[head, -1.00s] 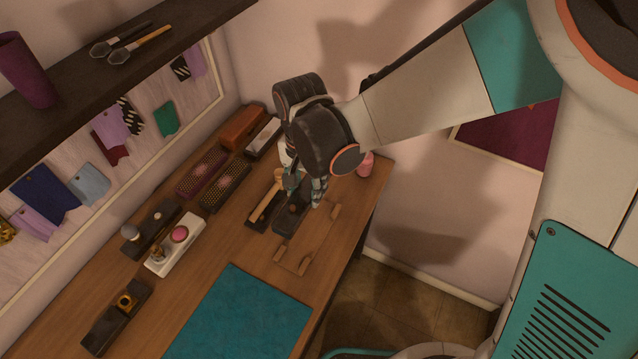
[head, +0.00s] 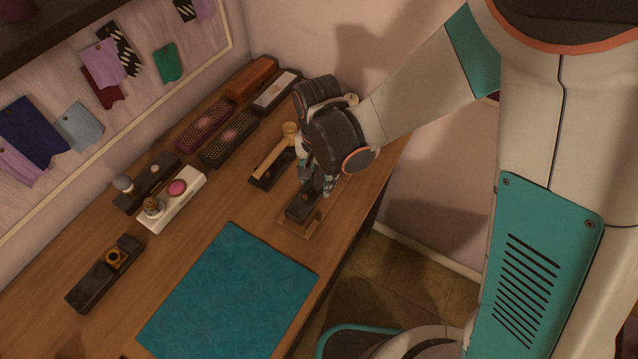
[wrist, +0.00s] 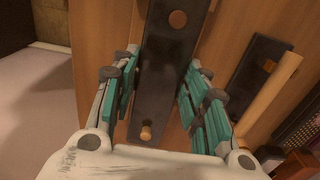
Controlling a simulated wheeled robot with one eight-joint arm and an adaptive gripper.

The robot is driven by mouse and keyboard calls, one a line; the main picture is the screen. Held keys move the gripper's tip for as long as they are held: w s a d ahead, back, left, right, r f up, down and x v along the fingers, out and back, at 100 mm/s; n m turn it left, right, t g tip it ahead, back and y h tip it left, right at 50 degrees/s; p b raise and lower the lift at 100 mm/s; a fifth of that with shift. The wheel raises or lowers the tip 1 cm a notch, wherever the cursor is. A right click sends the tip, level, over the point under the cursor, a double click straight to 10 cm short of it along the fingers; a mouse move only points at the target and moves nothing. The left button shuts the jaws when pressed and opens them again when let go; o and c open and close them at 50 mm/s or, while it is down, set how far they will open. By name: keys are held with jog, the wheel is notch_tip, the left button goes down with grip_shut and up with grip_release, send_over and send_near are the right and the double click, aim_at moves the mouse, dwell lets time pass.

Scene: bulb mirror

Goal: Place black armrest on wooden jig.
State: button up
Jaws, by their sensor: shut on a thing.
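The black armrest (head: 299,208) is a long dark block between the fingers of my gripper (head: 318,186). In the wrist view the armrest (wrist: 168,60) runs lengthwise between the two teal fingers (wrist: 163,100), with a round brown spot near its far end and a small wooden peg-like piece near its close end. My gripper is shut on it. The wooden jig (head: 297,230) is a thin flat board on the table below the armrest, its front edge showing. The armrest and my gripper hide most of the jig. I cannot tell whether the armrest touches the jig.
A black holder (head: 262,183) with a wooden mallet (head: 275,155) lies just left of the jig. A teal mat (head: 232,290) lies in front. Brush blocks (head: 228,138), a white tray (head: 172,202) and other dark blocks stand further left. The table's right edge is close to the jig.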

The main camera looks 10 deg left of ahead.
aim_at(318, 180)
jog(key=shift+f+b, duration=0.8)
jog(key=shift+f, duration=0.8)
jog(key=shift+f, duration=0.15)
jog(key=o, duration=1.3)
notch_tip(318, 180, up, 12)
jog(key=p, duration=0.4)
jog(key=shift+r, duration=0.2)
